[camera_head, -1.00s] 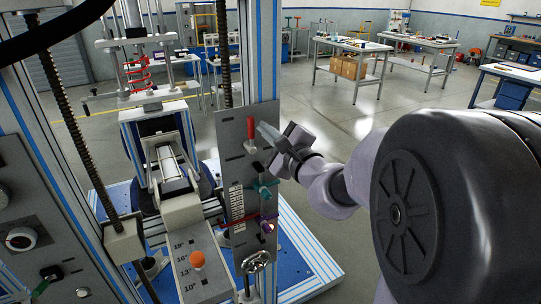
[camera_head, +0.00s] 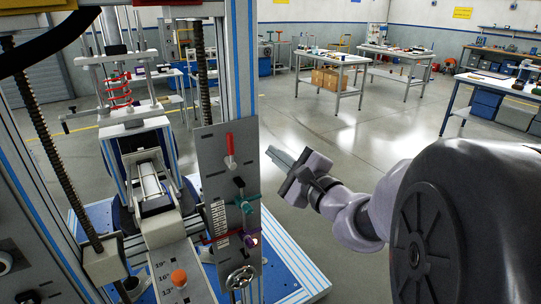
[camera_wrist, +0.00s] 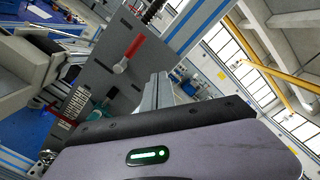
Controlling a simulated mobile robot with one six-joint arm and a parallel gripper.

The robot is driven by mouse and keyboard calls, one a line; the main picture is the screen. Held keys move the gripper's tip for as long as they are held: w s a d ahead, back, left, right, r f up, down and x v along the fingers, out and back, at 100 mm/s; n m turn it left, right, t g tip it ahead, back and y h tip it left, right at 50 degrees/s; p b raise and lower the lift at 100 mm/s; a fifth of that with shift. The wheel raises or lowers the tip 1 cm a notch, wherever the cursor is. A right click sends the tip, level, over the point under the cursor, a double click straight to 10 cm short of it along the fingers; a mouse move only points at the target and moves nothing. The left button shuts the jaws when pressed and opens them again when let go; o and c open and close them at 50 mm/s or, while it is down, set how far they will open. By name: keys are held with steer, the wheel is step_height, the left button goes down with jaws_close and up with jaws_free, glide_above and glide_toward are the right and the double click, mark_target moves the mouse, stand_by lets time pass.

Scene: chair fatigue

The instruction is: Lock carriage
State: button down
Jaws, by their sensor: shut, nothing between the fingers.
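A grey upright panel (camera_head: 214,178) on the test rig carries a lever with a red handle (camera_head: 230,143), which points up. Below it on the same panel are a teal knob (camera_head: 245,201) and a purple knob (camera_head: 250,240). My gripper (camera_head: 275,154) is shut and empty, to the right of the red handle and apart from it. In the wrist view the red handle (camera_wrist: 134,46) shows above and left of my gripper's fingers (camera_wrist: 158,88). The teal knob (camera_wrist: 98,112) is partly hidden behind my gripper's body there.
A handwheel (camera_head: 240,278) sits at the panel's foot. An orange knob (camera_head: 179,277) stands on a scale marked in degrees. A threaded rod (camera_head: 55,150) and blue-striped posts frame the rig. Open floor lies to the right, with worktables (camera_head: 340,62) farther back.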

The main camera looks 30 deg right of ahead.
steer(key=s, duration=0.3)
steer(key=shift+d, duration=0.3)
steer(key=s+a+f+n+g+y, duration=0.2)
steer(key=s+a+n+g, duration=0.15)
steer(key=a, duration=0.45)
steer(key=s+a+f+n+g+y, duration=0.25)
steer(key=a+n, duration=0.25)
steer(key=a, duration=0.3)
steer(key=s+a+f+n+g+y, duration=0.1)
steer(key=s+a+n+g+y, duration=0.25)
steer(key=a, duration=0.35)
steer(key=s+d+f+n+g+h, duration=0.1)
steer(key=s+d+f+n+h, duration=0.1)
steer(key=s+n+h, duration=0.1)
steer(key=s+d+f+n+g+h, duration=0.2)
steer(key=s+f+n+h, duration=0.1)
steer(key=s, duration=0.5)
steer(key=shift+n+h, duration=0.8)
steer(key=shift+n, duration=0.1)
